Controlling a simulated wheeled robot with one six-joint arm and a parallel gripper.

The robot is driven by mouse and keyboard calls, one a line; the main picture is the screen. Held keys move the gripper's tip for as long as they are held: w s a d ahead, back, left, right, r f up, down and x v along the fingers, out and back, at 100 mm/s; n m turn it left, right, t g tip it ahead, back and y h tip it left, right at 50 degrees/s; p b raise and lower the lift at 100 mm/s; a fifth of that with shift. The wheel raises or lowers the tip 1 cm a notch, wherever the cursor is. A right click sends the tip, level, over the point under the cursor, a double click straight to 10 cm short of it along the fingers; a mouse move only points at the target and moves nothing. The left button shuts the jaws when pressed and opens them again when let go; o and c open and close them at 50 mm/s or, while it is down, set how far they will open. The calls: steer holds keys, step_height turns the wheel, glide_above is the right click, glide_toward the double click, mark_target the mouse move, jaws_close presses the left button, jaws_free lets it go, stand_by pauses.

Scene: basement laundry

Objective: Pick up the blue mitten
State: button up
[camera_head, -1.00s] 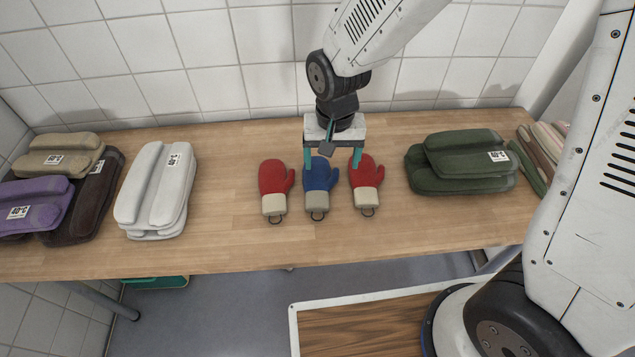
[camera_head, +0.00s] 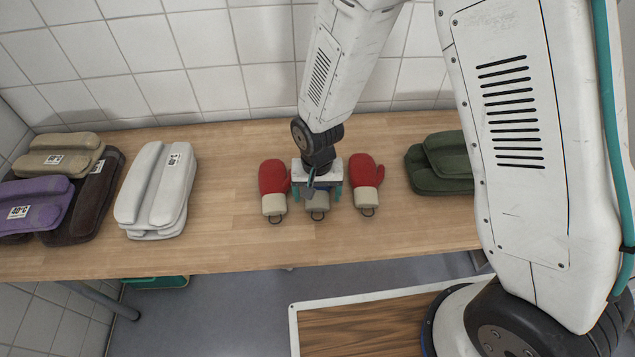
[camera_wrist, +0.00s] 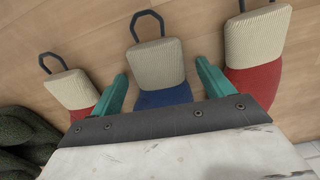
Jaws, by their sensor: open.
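The blue mitten (camera_wrist: 163,97) lies on the wooden table between two red mittens. In the head view my gripper hides most of it, and its cream cuff (camera_head: 318,203) shows in front. My gripper (camera_head: 317,191) is low over the blue mitten. In the wrist view my gripper's teal fingers (camera_wrist: 163,85) are open, one on each side of the blue mitten near its cuff. I cannot tell whether they touch it. One red mitten (camera_head: 273,179) lies close on the left, the other red mitten (camera_head: 366,173) close on the right.
The wooden table (camera_head: 235,245) is clear in front of the mittens. A white folded stack (camera_head: 150,190) stands left, with purple (camera_head: 35,200), brown and beige folded bundles beyond. A dark green folded stack (camera_head: 440,165) is to the right, partly behind my arm. A tiled wall (camera_head: 215,60) closes the back.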

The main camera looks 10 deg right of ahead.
steer(key=c, duration=1.1)
steer(key=shift+r, duration=0.15)
